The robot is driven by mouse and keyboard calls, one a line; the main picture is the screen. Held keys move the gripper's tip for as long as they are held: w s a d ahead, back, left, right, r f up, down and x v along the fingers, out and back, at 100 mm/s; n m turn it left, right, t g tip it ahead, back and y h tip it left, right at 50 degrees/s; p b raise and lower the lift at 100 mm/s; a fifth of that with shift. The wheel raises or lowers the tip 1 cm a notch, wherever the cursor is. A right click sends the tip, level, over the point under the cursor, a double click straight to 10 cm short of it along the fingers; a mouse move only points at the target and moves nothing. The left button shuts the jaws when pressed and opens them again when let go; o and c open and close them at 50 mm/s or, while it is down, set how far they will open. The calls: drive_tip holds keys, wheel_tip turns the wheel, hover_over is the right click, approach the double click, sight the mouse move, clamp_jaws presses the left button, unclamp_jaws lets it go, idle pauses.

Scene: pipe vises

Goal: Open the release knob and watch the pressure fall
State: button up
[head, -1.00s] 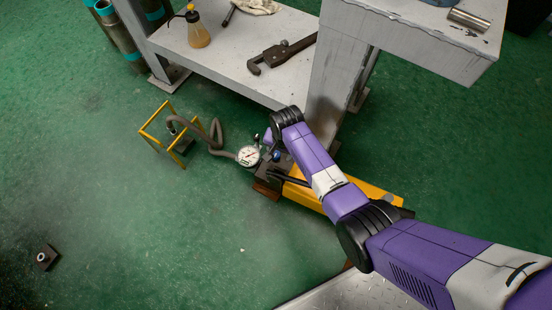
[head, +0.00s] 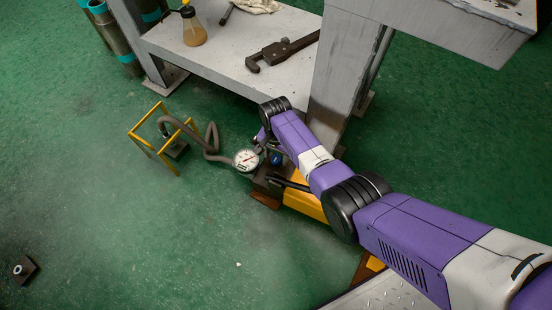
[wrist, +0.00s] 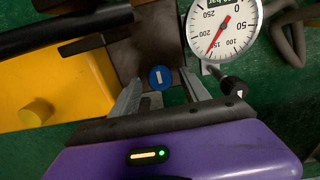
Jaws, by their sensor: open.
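The blue release knob (wrist: 159,77) with a white bar mark sits on the dark pump block (wrist: 140,48). The knob also shows in the head view (head: 276,158). My gripper (wrist: 161,81) is open, with one finger on each side of the knob; I cannot tell whether they touch it. The white pressure gauge (wrist: 222,28) stands right of the knob in the wrist view, its red needle pointing near 150. The gauge (head: 246,160) also shows in the head view. The yellow pump body (head: 304,204) is partly hidden under my arm.
A grey hose (head: 212,140) runs from the gauge area to a yellow frame (head: 176,165). A dark pump handle bar (wrist: 65,32) crosses above the yellow body.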

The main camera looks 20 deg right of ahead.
drive_tip(key=shift+f, duration=0.25)
clamp_jaws()
